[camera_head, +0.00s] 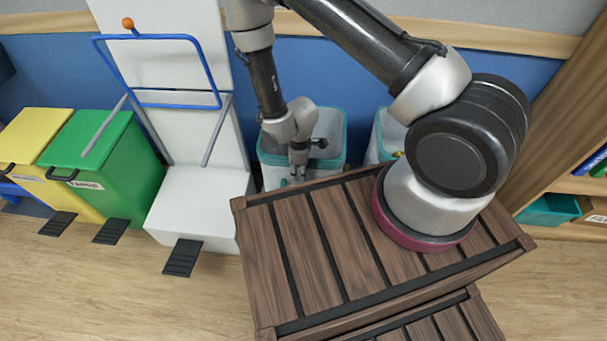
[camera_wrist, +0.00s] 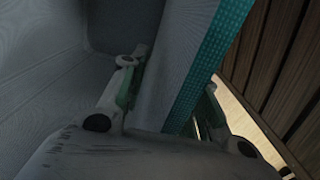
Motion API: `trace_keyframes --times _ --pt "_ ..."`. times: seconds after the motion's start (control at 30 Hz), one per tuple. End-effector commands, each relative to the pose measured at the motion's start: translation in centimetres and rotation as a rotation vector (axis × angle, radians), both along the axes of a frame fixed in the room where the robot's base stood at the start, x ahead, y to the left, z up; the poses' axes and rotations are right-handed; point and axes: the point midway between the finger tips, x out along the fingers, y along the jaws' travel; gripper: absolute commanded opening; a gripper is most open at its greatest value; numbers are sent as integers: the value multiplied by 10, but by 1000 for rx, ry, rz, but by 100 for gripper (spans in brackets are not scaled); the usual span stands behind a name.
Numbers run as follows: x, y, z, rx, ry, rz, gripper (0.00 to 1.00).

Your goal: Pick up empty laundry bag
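A laundry bag (camera_head: 330,130) with light grey sides and teal trim stands on the floor behind the wooden crate in the head view. In the wrist view its grey wall and teal rim band (camera_wrist: 212,60) run between the fingers of my gripper (camera_wrist: 170,78). One finger is on the inner side and the other on the outer side. The fingers look apart; whether either touches the wall cannot be told. The visible inside of the bag is bare grey. In the head view my gripper (camera_head: 299,168) points down at the bag's near-left part, its fingertips hard to see.
A second teal-trimmed bag (camera_head: 387,138) stands to the right, partly hidden by my arm, with something small and yellow in it. A slatted wooden crate (camera_head: 290,250) stands close in front. Green (camera_head: 115,150) and yellow (camera_head: 35,135) bins stand left, a shelf (camera_head: 570,120) right.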

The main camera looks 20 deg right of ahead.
Motion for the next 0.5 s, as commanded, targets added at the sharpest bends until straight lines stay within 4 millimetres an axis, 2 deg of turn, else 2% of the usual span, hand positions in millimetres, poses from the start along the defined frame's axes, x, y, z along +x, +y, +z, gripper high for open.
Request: trace_keyframes --times 0.37,0.5 --pt "0 0 -2 0 0 0 31" --pt "0 0 -2 0 0 0 9"
